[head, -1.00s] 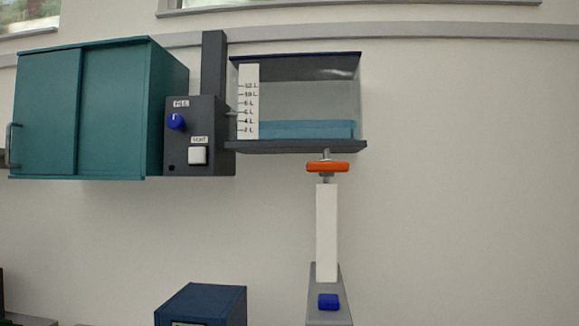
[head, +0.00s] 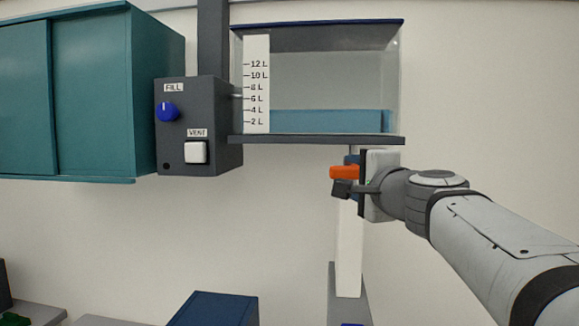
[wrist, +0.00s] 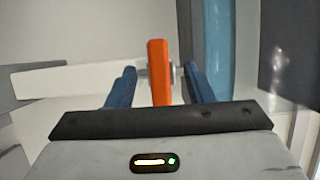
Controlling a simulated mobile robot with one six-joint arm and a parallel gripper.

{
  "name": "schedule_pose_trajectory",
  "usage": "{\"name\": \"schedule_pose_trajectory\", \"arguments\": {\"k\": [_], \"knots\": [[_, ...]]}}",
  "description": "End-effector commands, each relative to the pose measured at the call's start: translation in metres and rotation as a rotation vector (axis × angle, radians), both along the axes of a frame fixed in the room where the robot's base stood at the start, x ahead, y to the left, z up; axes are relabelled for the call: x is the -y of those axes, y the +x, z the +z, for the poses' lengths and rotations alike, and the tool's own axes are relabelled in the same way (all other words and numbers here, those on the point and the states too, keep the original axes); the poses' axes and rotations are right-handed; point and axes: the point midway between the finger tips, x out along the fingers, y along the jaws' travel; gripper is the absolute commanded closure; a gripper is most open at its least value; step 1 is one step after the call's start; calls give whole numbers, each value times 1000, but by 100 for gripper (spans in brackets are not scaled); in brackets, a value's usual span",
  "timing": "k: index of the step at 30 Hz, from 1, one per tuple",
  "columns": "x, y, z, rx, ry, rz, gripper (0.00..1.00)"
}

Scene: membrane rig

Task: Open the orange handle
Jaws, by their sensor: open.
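The orange handle (head: 344,172) sits on the valve under the tank, above the white column. In the head view my gripper (head: 350,176) is at the handle from the right and covers its right part. In the wrist view the orange handle (wrist: 158,65) stands between the two blue fingers of my gripper (wrist: 160,72). The gripper is open, with a visible gap on each side of the handle. The handle's lower end in that view is hidden behind my gripper's body.
The clear tank (head: 330,75) with a litre scale holds shallow blue liquid, close above my gripper. A grey box (head: 195,125) with a blue FILL knob and a white VENT button is at left, beside the teal cabinet (head: 90,95). A blue box (head: 215,308) stands below.

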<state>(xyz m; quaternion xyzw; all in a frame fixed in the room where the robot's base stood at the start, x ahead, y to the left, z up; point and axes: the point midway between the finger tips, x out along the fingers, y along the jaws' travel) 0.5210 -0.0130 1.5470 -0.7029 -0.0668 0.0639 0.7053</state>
Motion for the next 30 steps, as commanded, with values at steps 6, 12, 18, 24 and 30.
{"name": "schedule_pose_trajectory", "arguments": {"k": [6,12,18,24,30], "knots": [[-9,36,-2,-6,-1,5,53],[-13,59,-2,-5,-2,5,53],[-15,66,-2,-4,-3,6,53],[-16,66,-2,-3,-4,6,54],[-16,65,-2,-3,-4,7,70]]}}
